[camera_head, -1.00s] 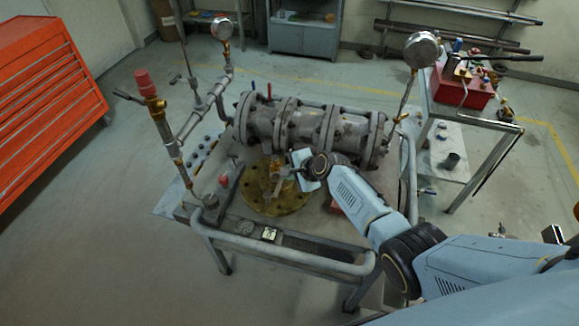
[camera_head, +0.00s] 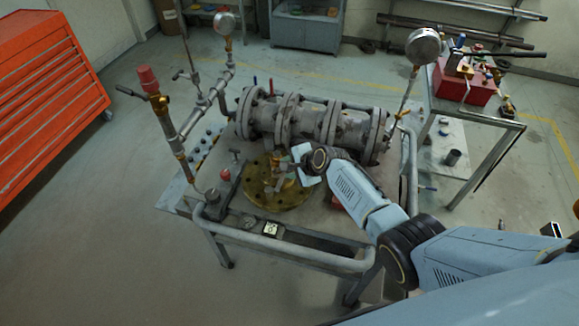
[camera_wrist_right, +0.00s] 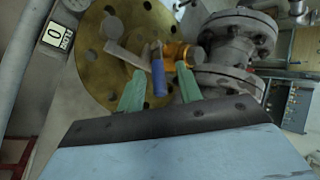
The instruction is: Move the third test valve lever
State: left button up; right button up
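A short lever with a blue grip (camera_wrist_right: 158,78) stands on a brass-orange valve fitting (camera_wrist_right: 179,50) in the right wrist view. The fitting is at the round gold flange (camera_wrist_right: 95,62). A flat grey metal bar (camera_wrist_right: 125,55) lies left of the blue grip. My right gripper (camera_wrist_right: 160,68) has its two green fingers apart, one on each side of the blue grip; I cannot tell whether either touches it. In the head view my right arm reaches over the bench to the gold flange (camera_head: 262,196), and the lever is hard to make out there. My left gripper is out of view.
The large grey flanged valve body (camera_head: 305,122) lies behind the gold flange. Pipes with a red-capped valve (camera_head: 149,79) rise at the left, and a gauge (camera_head: 424,46) stands at the right. A tube rail (camera_head: 290,252) runs along the bench front.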

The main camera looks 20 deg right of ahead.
jog(key=shift+s, duration=0.1)
jog(key=shift+v, duration=0.85)
jog(key=v, duration=1.1)
jog(key=shift+s+r, duration=0.15)
jog(key=shift+r, duration=0.1)
jog(key=shift+d, duration=0.1)
